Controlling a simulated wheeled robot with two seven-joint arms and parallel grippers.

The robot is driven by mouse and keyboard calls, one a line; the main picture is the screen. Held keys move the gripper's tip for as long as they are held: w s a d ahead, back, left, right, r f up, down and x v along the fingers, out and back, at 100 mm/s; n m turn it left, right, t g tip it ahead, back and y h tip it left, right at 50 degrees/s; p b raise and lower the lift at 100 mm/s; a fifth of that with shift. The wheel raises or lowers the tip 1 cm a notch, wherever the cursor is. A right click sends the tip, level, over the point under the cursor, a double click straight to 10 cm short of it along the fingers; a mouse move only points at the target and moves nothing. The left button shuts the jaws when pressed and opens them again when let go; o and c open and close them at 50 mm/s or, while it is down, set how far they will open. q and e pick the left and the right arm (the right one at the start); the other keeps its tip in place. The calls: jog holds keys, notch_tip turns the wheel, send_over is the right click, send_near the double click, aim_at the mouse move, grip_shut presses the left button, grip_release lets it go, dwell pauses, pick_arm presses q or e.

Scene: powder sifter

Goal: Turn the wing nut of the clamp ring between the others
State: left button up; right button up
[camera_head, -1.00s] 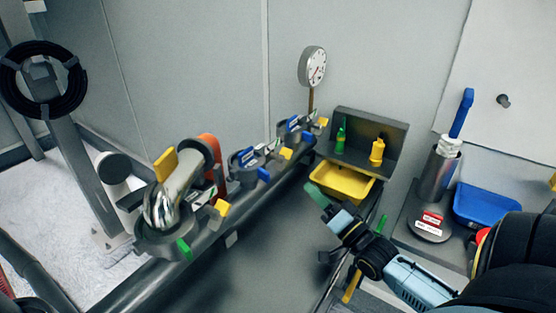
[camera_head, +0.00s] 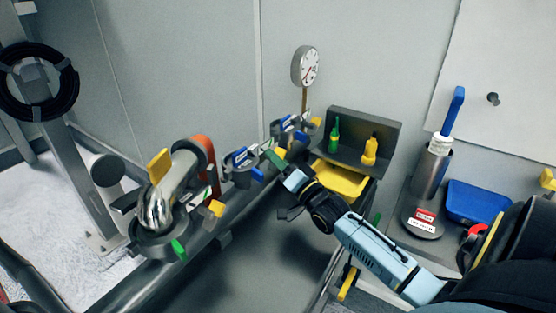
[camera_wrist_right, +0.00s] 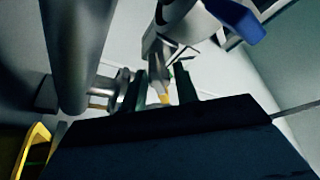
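Three clamp rings sit in a row along the grey rail in the head view. The middle clamp ring (camera_head: 238,174) has a yellow wing nut (camera_head: 281,154) on its right side and a blue lever. My right gripper (camera_head: 275,160) has its green fingertips at this wing nut. In the wrist view the green fingers (camera_wrist_right: 162,90) stand apart, with the yellow wing nut (camera_wrist_right: 165,98) seen in the gap between them. Contact is not clear. The near clamp ring (camera_head: 160,246) and far clamp ring (camera_head: 285,129) lie either side. My left gripper is not in view.
A yellow bin (camera_head: 342,180) stands close behind my right forearm. A gauge (camera_head: 306,66) stands beyond the far clamp. A blue tray (camera_head: 476,203) is at right.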

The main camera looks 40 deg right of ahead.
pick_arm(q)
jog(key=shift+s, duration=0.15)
pick_arm(e)
jog(key=shift+c, duration=0.8)
grip_shut()
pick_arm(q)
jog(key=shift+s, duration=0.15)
